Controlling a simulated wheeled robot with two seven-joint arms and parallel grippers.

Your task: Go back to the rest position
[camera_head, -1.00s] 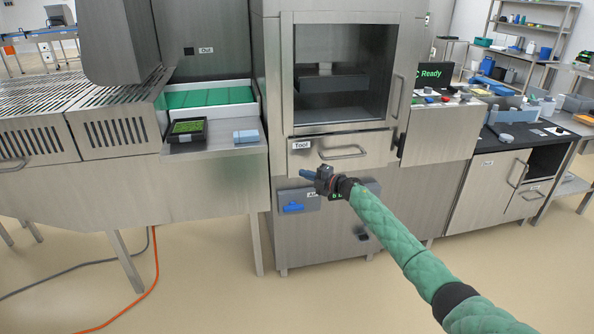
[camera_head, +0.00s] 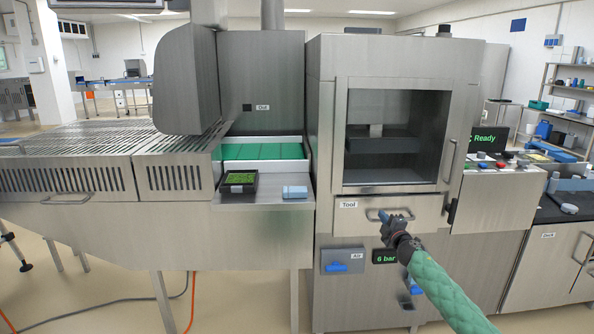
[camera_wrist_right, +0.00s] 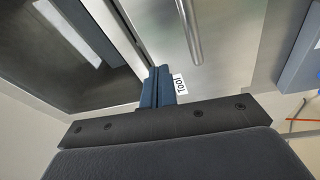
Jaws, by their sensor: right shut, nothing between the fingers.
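My right gripper (camera_head: 384,215) is shut and empty in front of the sealer's tool drawer (camera_head: 357,216), near its bar handle (camera_head: 388,213). Its green-sleeved arm comes in from the lower right. In the right wrist view the closed blue fingers (camera_wrist_right: 158,86) point toward the steel drawer front, beside the "Tool" label (camera_wrist_right: 179,84). The drawer handle (camera_wrist_right: 189,32) is apart from the fingers there. My left gripper is not in view.
The tray sealer (camera_head: 400,58) has a windowed door above the drawer, and its screen (camera_head: 487,138) reads "Ready". A dark tray with green contents (camera_head: 239,184) and a blue-white pack (camera_head: 295,191) lie on the shelf at left. The blue air valve (camera_head: 336,266) is below the drawer. Open floor lies in front.

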